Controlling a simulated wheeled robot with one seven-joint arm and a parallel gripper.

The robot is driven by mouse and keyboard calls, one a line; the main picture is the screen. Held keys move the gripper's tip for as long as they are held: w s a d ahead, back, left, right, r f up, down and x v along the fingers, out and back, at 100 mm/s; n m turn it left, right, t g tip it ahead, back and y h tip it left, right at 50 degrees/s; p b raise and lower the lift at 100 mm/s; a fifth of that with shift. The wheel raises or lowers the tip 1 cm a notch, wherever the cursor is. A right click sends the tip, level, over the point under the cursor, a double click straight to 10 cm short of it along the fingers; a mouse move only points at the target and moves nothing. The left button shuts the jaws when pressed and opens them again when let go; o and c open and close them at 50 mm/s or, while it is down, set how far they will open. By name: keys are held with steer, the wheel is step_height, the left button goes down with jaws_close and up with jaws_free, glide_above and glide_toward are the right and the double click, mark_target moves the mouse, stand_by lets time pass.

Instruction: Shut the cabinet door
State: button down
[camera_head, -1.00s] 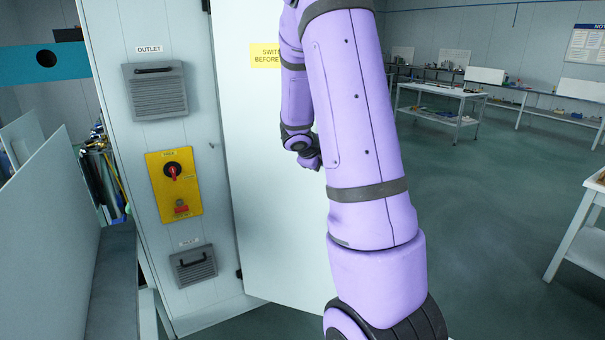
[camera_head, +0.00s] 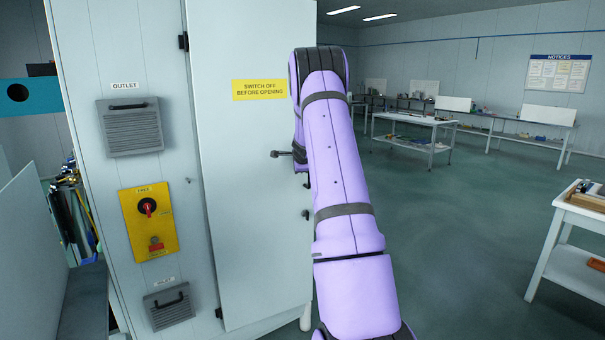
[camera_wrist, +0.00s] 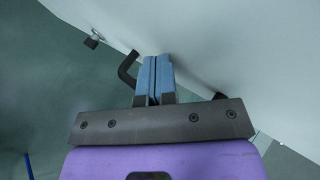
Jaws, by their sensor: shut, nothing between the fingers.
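The pale grey cabinet door (camera_head: 250,220) hangs from hinges on its left edge, next to the cabinet's side panel. Its outer face shows, with a yellow sign (camera_head: 259,90). Whether a gap remains behind its free edge cannot be told. A dark handle (camera_head: 284,154) sticks out near that edge, left of my arm. My arm hides my gripper in the head view. In the wrist view my gripper (camera_wrist: 154,62) has its blue fingers shut and empty, with tips at or very near the pale door face (camera_wrist: 215,50). A dark bent handle (camera_wrist: 127,68) is just left of the fingers, apart from them.
The cabinet side carries a vent (camera_head: 131,127), a yellow switch plate (camera_head: 149,222) and a lower vent (camera_head: 168,306). A white table (camera_head: 575,225) with items stands at the right. Benches line the back. The green floor between is clear.

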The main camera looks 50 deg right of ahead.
steer(key=shift+w+d+r, duration=0.15)
steer(key=shift+w+d, duration=0.15)
steer(key=shift+w, duration=0.45)
steer(key=shift+w+d+r, duration=0.1)
steer(key=shift+w+d, duration=0.2)
steer(key=shift+w, duration=0.4)
steer(key=shift+w+d+r, duration=0.15)
steer(key=shift+w+d, duration=0.15)
steer(key=shift+w, duration=0.45)
steer(key=shift+a+r, duration=0.15)
steer(key=s+v, duration=0.1)
steer(key=v, duration=0.9)
steer(key=shift+s+f, duration=0.15)
steer(key=shift+f, duration=0.1)
steer(key=shift+a, duration=0.1)
